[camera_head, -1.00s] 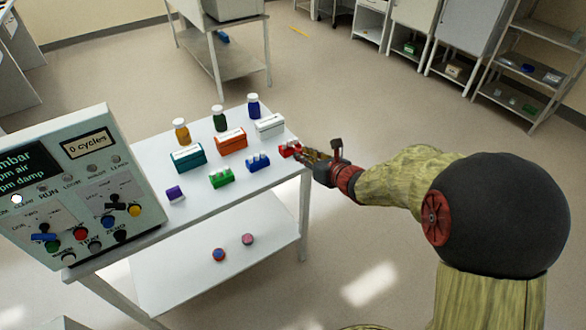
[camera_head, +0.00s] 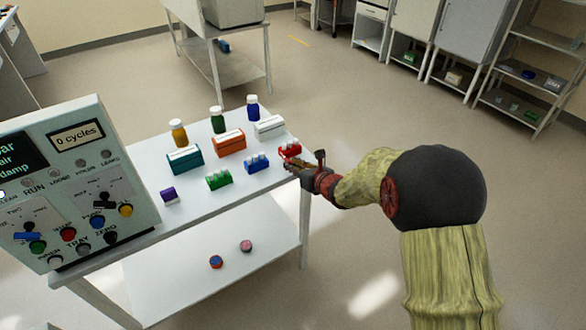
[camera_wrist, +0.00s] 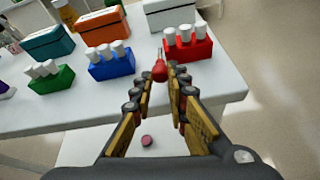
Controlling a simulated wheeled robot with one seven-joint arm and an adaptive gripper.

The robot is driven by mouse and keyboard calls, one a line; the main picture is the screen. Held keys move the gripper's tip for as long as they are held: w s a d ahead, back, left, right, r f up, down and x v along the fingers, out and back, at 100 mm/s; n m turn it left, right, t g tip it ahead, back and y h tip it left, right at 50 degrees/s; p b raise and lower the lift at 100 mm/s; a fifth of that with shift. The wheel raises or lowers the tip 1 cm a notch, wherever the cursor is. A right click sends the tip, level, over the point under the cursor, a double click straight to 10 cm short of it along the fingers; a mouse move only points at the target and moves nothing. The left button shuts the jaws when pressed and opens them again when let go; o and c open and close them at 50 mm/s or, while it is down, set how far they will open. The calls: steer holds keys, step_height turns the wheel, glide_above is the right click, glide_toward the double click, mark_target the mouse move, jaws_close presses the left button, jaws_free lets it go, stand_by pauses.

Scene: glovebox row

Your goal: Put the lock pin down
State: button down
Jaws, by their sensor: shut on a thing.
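The lock pin (camera_wrist: 159,71) shows in the wrist view as a red round knob with a thin metal shank pointing away from me. My gripper (camera_wrist: 162,78) is shut on it, with the knob between the fingertips. The pin is over or just beyond the front edge of the white table (camera_wrist: 215,92); I cannot tell whether it touches the top. In the head view my gripper (camera_head: 288,164) is at the table's right end, just in front of the red block of vials (camera_head: 289,149). The pin cannot be made out there.
A blue vial block (camera_head: 256,163), a green one (camera_head: 218,180) and a small purple box (camera_head: 169,195) line the front. Teal, orange and white boxes (camera_head: 270,127) and capped bottles (camera_head: 252,107) stand behind. A control panel (camera_head: 75,185) stands at left. Two round things lie on the lower shelf (camera_head: 200,280).

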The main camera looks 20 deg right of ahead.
steer(key=shift+r, duration=0.1)
steer(key=shift+f+b, duration=0.4)
steer(key=shift+f, duration=0.25)
steer(key=c, duration=1.7)
jaws_free()
steer(key=shift+c, duration=0.2)
steer(key=shift+r, duration=0.15)
